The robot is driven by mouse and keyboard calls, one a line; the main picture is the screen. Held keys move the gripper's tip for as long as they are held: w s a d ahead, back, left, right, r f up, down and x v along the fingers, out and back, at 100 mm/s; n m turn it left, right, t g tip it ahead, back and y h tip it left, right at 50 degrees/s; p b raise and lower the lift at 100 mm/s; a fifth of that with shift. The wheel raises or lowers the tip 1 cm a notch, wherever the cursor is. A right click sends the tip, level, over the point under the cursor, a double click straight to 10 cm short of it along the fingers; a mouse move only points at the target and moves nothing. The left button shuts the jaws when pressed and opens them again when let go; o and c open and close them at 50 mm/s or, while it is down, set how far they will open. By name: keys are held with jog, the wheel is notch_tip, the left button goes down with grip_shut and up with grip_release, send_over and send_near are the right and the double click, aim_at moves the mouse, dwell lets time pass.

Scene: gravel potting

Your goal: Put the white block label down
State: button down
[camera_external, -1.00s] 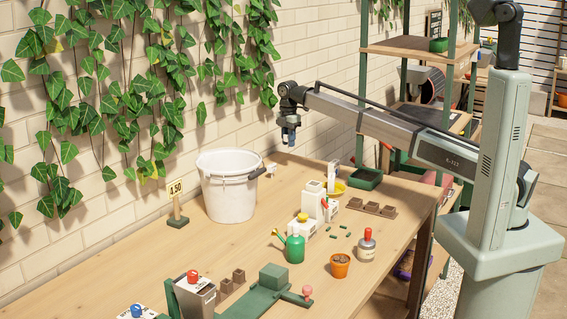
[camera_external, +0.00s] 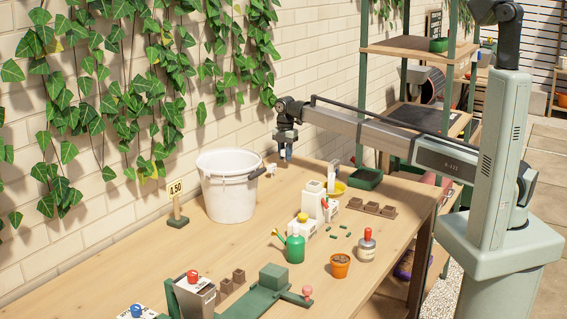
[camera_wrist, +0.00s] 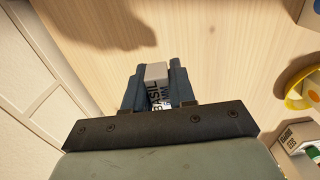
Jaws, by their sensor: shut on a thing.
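My gripper (camera_external: 284,153) hangs over the far end of the wooden table, near the wall, beyond the white bucket. In the wrist view my gripper (camera_wrist: 160,92) is shut on the white block label (camera_wrist: 157,72), with a finger on each side of it. Dark lettering that reads like "BASIL" shows on the block's face. Bare wood shows beyond the block. The block is too small in the external view to tell its height above the table.
The white bucket (camera_external: 227,190) with a dark handle stands left of my gripper. A yellow dish (camera_wrist: 303,88) and a printed box (camera_wrist: 296,140) lie to the right in the wrist view. A green tray (camera_external: 364,179) sits at the table's far right. The wood below my gripper is clear.

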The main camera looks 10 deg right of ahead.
jog(key=shift+f, duration=1.6)
jog(key=shift+f, duration=0.15)
jog(key=c, duration=0.9)
grip_release()
jog(key=shift+c, duration=0.2)
notch_tip(320, 180, up, 12)
jog(key=shift+r, duration=0.2)
